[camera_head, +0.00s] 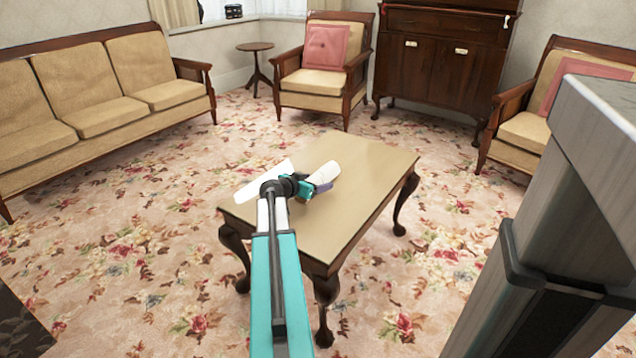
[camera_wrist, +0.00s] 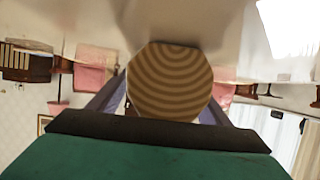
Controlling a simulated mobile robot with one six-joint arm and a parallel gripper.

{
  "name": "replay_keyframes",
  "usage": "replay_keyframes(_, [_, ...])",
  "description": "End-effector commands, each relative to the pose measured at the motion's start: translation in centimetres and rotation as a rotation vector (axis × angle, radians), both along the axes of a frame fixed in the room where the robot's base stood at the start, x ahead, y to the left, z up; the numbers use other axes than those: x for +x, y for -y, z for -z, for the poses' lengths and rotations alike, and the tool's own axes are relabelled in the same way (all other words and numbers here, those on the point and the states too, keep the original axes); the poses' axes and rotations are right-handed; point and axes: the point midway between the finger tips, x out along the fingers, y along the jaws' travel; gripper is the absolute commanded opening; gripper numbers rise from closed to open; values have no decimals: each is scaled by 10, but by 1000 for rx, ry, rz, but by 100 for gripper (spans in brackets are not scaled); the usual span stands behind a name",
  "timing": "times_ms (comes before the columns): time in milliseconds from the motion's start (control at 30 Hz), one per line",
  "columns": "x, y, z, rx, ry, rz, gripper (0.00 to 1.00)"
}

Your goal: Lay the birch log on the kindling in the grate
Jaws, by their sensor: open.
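The birch log (camera_head: 326,173) is a short, pale, whitish piece near the back left part of the wooden table (camera_head: 370,165). In the wrist view its round end (camera_wrist: 169,82) faces the camera, with tan and brown rings. My gripper (camera_head: 311,187) is at the near end of the log. In the wrist view its two purple-grey fingers stand on either side of the log, partly hidden behind it. The gripper is open. I cannot tell whether either finger touches the log. The grate and the kindling are not in view.
A flat white piece (camera_head: 262,181) shows at the table's left edge. A sofa (camera_head: 100,85) stands left, armchairs (camera_head: 322,65) and a dark cabinet (camera_head: 440,60) behind. A small round side table (camera_head: 256,62) stands near the window. Flowered carpet around the table is clear.

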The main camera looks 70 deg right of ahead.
Motion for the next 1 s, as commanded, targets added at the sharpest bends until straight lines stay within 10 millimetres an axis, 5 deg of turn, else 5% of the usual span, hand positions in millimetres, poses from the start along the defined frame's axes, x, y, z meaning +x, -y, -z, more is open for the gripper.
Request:
replay_keyframes(433, [1, -1, 0, 0, -1, -1, 71])
replay_keyframes(800, [1, -1, -1, -2, -1, -2, 11])
replay_keyframes(1000, [1, -1, -1, -1, 0, -2, 10])
